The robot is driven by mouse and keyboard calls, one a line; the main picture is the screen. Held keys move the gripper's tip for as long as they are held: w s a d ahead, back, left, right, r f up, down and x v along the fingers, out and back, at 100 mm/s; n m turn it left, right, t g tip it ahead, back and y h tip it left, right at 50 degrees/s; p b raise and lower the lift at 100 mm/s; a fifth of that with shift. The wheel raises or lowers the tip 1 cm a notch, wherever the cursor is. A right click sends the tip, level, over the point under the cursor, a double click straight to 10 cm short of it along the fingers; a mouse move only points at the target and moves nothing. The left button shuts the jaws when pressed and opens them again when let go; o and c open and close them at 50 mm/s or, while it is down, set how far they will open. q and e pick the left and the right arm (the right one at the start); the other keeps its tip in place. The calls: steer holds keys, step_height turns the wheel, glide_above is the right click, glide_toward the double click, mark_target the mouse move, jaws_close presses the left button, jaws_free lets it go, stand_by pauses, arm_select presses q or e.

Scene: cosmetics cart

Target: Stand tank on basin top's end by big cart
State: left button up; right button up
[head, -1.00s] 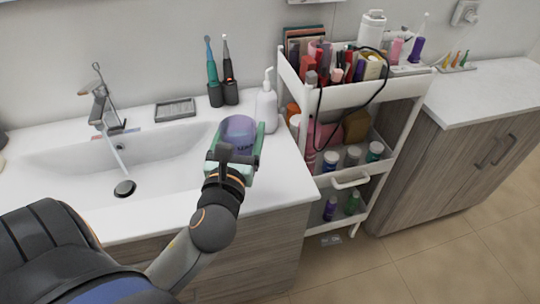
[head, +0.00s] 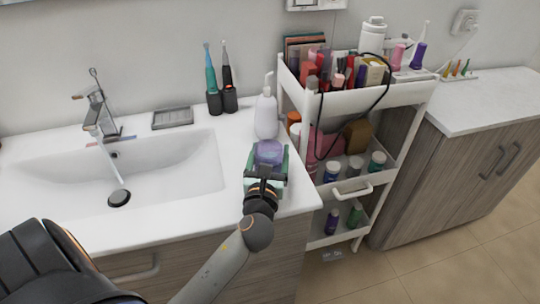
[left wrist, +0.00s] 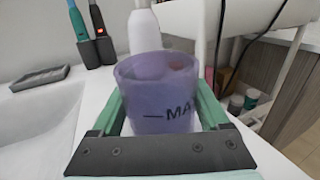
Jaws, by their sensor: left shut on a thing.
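The tank (head: 268,150) is a translucent purple cup with a dark MAX mark, upright in the left wrist view (left wrist: 152,95). My left gripper (head: 267,163) is shut on it, its green fingers on either side. The tank is over the right end of the white basin top (head: 285,195), beside the big cart (head: 355,98). I cannot tell whether its base touches the top, since the gripper hides it. My right gripper is not in view.
A white pump bottle (head: 266,115) stands just behind the tank. Two toothbrushes in dark holders (head: 222,101) and a grey soap dish (head: 172,117) are farther left. The sink bowl (head: 165,175) lies left of the gripper. The cart holds several bottles and cosmetics.

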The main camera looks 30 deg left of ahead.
arm_select(q)
steer(key=shift+r, duration=0.1)
steer(key=shift+f, duration=0.2)
steer(key=o, duration=1.2)
steer(key=shift+o, duration=0.2)
